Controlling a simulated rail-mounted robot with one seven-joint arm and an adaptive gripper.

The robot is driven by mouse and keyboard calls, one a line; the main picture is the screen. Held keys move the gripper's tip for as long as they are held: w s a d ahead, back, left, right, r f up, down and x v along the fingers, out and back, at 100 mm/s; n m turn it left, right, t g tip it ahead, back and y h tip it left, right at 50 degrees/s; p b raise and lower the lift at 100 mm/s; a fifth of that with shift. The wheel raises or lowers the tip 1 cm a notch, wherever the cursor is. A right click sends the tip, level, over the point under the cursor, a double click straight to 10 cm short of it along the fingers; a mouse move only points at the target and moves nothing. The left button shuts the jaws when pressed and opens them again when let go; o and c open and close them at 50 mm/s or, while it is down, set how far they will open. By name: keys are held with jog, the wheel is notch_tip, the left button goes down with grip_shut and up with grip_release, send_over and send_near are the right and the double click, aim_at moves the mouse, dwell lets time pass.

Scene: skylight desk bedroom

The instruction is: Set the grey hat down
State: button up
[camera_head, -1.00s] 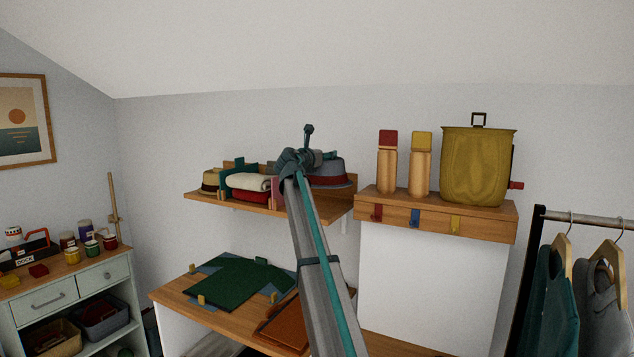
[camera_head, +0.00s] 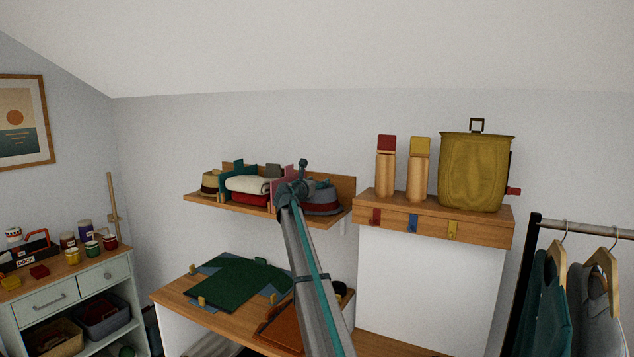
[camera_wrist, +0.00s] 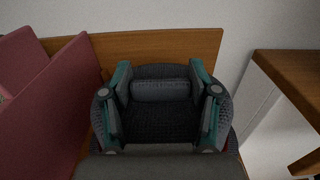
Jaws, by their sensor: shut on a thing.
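The grey hat (camera_head: 324,201), with a dark red band, is over the right part of the wall shelf (camera_head: 235,208), its brim low at the board. I cannot tell whether the brim touches the board. In the wrist view my gripper (camera_wrist: 162,108) is shut on the hat's crown (camera_wrist: 160,122), one teal finger on each side. In the head view my arm hides part of the hat and most of the gripper.
A pink-red divider (camera_head: 283,186) stands left of the hat; it also shows in the wrist view (camera_wrist: 60,115). Folded cloths (camera_head: 248,186) and a tan hat (camera_head: 210,184) lie farther left. A higher ledge (camera_head: 480,228) with two bottles and a yellow bag is at right.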

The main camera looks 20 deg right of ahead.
jog(key=shift+f, duration=0.1)
jog(key=o, duration=1.6)
jog(key=shift+s+a, duration=0.25)
jog(key=shift+s, duration=0.05)
jog(key=b+v, duration=0.3)
jog(key=v, duration=0.8)
jog(key=shift+s+a, duration=0.1)
jog(key=shift+a, duration=0.05)
